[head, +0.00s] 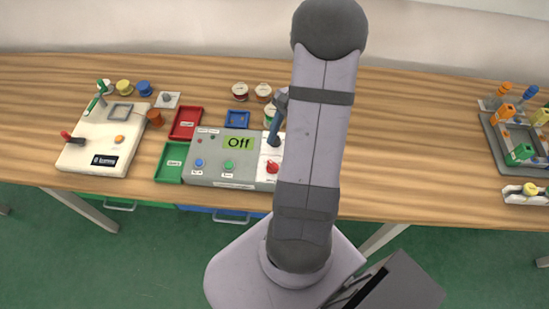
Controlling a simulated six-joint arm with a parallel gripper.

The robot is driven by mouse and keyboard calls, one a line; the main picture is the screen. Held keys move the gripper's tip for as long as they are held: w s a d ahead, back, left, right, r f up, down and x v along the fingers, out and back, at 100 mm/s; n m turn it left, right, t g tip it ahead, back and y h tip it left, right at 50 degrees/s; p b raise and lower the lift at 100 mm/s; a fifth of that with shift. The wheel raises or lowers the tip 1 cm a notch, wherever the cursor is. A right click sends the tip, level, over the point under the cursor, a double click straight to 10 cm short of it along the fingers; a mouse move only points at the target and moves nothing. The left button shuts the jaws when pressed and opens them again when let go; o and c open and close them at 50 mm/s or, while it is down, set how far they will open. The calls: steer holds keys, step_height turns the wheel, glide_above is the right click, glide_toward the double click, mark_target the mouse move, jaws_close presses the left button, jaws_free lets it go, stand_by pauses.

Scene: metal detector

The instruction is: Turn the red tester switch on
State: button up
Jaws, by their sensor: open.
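The tester is a grey box (210,174) on the table, left of my arm, with a green display (239,143) reading "Off". A red switch (272,167) sits on the pale panel at its right end, close beside my arm in the picture. Its exact turn angle is too small to read.
A white device (102,140) with red and green levers stands at the left. A red tray (187,123), a green tray (170,161) and a blue tray (237,119) lie near the tester. A rack (510,140) of coloured parts stands far right.

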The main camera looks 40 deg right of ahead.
mark_target(273, 164)
steer(key=shift+p+x, duration=0.8)
steer(key=shift+x, duration=2.5)
steer(key=c, duration=1)
steer(key=shift+c, duration=0.2)
